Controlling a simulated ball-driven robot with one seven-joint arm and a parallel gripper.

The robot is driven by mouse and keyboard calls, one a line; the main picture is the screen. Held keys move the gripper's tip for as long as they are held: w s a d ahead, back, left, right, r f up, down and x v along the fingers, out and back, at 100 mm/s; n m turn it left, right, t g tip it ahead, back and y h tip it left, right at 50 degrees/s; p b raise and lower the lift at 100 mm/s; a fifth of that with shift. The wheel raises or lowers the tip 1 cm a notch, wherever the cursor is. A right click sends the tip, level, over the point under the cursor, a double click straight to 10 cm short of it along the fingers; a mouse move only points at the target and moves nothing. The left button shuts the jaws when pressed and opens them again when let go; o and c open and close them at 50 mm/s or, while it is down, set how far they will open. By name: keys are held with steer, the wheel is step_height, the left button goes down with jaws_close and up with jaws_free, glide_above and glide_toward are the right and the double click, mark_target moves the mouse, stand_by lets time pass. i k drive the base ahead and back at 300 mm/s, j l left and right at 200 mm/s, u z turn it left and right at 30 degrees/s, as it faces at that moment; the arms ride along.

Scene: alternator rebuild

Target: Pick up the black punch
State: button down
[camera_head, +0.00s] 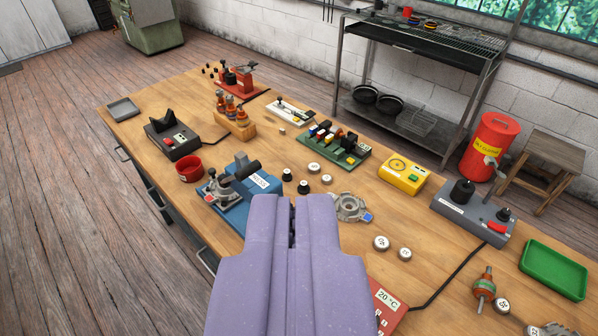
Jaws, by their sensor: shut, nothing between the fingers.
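My gripper (291,212) is purple and reaches up from the bottom middle of the view. Its two fingers are shut with nothing between them. Two small black pieces, one farther back (287,174) and one nearer (304,187), stand on the workbench just beyond the fingertips, apart from them. Either may be the black punch; I cannot tell which. The blue press (264,184), with a grey housing (226,192) and a black cylindrical part (247,171) at its left, is left of the fingertips. The gripper hides part of the press and bench.
The wooden workbench (440,250) holds several white-topped round pieces, a grey ring-shaped housing (351,207) right of the gripper, a red can (189,169), a yellow box (403,174), a grey tester (470,217) and a green tray (553,270). A red box (386,303) sits near right.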

mark_target(287, 177)
steer(key=k+l, duration=0.1)
steer(key=j+z, duration=0.5)
steer(key=j, duration=0.75)
steer(key=j+z, duration=0.15)
steer(key=z, duration=0.55)
steer(key=j+z, duration=0.5)
steer(key=j, duration=0.2)
steer(key=k+j+z, duration=0.15)
steer(key=j+z, duration=0.3)
steer(key=j, duration=0.25)
steer(key=k+j, duration=0.1)
steer(key=j, duration=0.3)
steer(key=k+j+z, duration=0.1)
steer(key=j, duration=0.3)
steer(key=k+j, duration=0.1)
steer(key=j, duration=0.3)
steer(key=k+j, duration=0.15)
steer(key=j, duration=0.25)
steer(key=k+j+z, duration=0.1)
steer(key=j, duration=0.3)
steer(key=k+j, duration=0.1)
steer(key=j, duration=0.3)
steer(key=k+j+z, duration=0.1)
steer(key=j, duration=0.25)
steer(key=k+j, duration=0.2)
steer(key=j, duration=0.2)
steer(key=i+l+u, duration=0.1)
steer(key=i, duration=0.6)
steer(key=i+l+u, duration=0.1)
steer(key=i, duration=0.55)
